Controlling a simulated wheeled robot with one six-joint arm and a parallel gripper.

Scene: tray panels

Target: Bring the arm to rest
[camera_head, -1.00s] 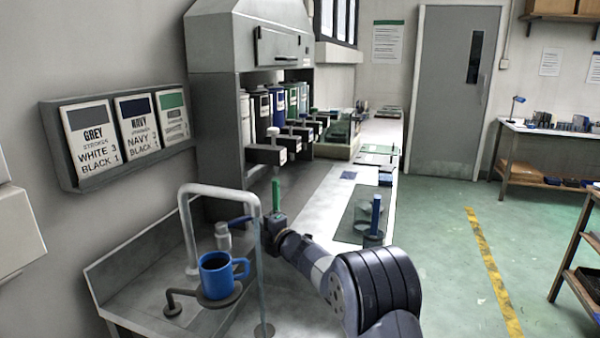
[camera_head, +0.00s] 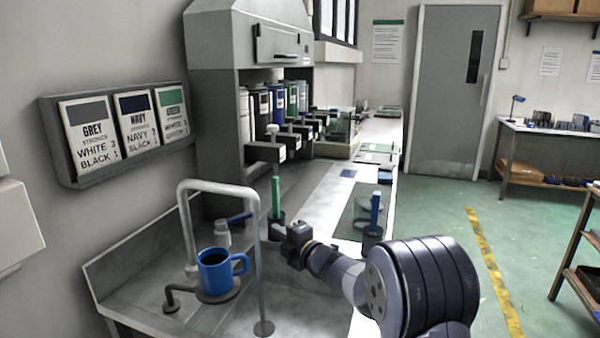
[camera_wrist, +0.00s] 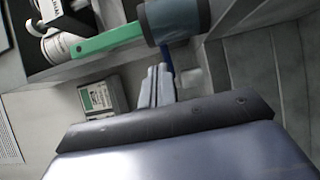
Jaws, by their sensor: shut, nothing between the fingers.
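My gripper (camera_head: 284,231) is at the end of my arm, over the bench beside the sink frame in the head view. Its fingers also show in the wrist view (camera_wrist: 158,86), together and empty. A green stick (camera_head: 276,195) stands in a dark cup just behind the gripper; the green stick crosses the upper part of the wrist view (camera_wrist: 105,42) with its dark cup (camera_wrist: 178,18). The gripper looks apart from the cup, but the exact gap is hard to tell. My arm is bent, its large dark joint at the lower right.
A blue mug (camera_head: 214,272) with dark contents stands on a round stand under a bent pipe (camera_head: 181,225). A blue stick (camera_head: 375,208) stands in another dark cup right of the gripper. Dispensers (camera_head: 265,152) line the back. The green floor (camera_head: 430,215) at right is open.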

